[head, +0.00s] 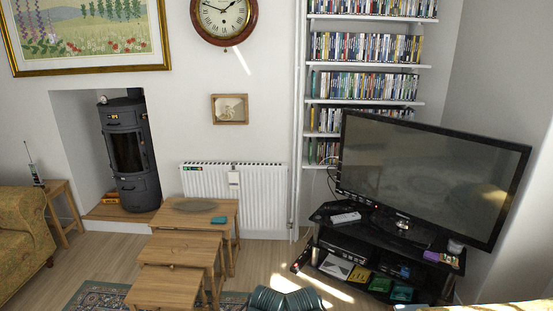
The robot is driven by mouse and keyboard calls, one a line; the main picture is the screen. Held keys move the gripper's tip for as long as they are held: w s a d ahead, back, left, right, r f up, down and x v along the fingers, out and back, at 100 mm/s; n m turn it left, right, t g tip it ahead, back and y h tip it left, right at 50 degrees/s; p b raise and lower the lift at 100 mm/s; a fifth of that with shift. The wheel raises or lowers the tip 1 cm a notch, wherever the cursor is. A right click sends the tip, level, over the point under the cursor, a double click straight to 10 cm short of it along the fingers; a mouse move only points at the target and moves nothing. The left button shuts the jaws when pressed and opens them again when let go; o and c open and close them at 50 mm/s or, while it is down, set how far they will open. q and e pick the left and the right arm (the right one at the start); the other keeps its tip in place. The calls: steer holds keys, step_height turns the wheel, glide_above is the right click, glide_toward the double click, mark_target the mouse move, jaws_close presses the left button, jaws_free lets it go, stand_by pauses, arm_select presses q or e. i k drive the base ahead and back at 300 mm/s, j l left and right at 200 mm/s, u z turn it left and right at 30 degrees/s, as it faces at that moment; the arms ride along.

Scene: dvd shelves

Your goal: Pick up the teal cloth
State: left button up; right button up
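A small teal item (219,220), which looks like the folded teal cloth, lies flat near the right front part of the top of the tallest wooden nesting table (185,219). It is small in the head view, so its folds cannot be made out. A flat greyish oval piece (194,205) lies behind it on the same tabletop. Neither of my grippers shows in the head view.
Lower nesting tables (181,248) step out in front of the tallest one. A white radiator (262,190) is behind. A dark ribbed teal-grey object (287,299) is at the bottom edge. A TV stand (350,245) stands right, an armchair (20,240) left. Some wooden floor between is clear.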

mark_target(222, 220)
steer(key=i, duration=0.85)
steer(key=i+l, duration=0.1)
steer(key=i, duration=0.8)
steer(key=i+l+u, duration=0.1)
steer(key=i+u, duration=0.35)
steer(key=i+l+u, duration=0.25)
steer(key=i+u, duration=0.25)
steer(key=i+l+u, duration=0.65)
steer(key=l+u, duration=0.25)
steer(key=i+l+u, duration=0.2)
steer(key=l+u, duration=0.3)
